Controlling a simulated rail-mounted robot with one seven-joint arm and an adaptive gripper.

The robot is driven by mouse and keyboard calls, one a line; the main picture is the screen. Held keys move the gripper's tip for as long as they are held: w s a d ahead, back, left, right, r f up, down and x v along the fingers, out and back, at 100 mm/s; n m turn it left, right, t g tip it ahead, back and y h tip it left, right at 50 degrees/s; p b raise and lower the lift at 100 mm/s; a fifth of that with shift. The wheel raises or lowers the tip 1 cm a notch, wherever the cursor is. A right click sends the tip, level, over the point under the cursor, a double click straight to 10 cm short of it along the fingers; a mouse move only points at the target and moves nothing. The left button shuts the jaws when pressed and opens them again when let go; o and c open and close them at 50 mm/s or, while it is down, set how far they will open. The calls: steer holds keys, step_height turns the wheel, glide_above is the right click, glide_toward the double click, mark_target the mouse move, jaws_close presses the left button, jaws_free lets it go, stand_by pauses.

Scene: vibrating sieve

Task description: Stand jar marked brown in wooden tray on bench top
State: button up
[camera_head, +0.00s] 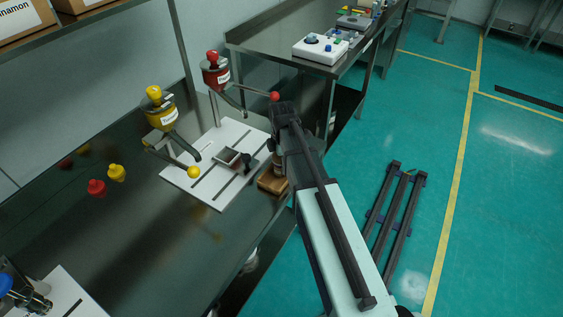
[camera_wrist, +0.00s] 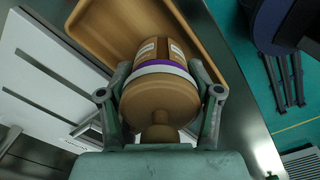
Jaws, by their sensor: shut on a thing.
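The brown jar (camera_wrist: 158,95) has a knobbed lid, a purple-and-white band and pale labels whose writing I cannot read. My gripper (camera_wrist: 162,72) is shut on it, one finger on each side, with the knob toward the wrist camera. The wooden tray (camera_wrist: 103,22) lies beyond and beneath the jar in the wrist view. Whether the jar's base touches the tray is hidden. In the head view the tray (camera_head: 268,184) sits at the bench's right edge, partly covered by my arm. My arm hides most of the gripper and jar there.
A white board (camera_head: 215,190) with slots lies left of the tray, with a small metal pan (camera_head: 230,157) on it. A yellow hopper (camera_head: 160,113) and a red hopper (camera_head: 215,73) stand behind.

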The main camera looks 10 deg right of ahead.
steer(key=o, duration=1.3)
steer(key=shift+f, duration=0.1)
step_height(320, 180, up, 12)
steer(key=shift+r+b, duration=0.15)
steer(key=shift+b, duration=0.95)
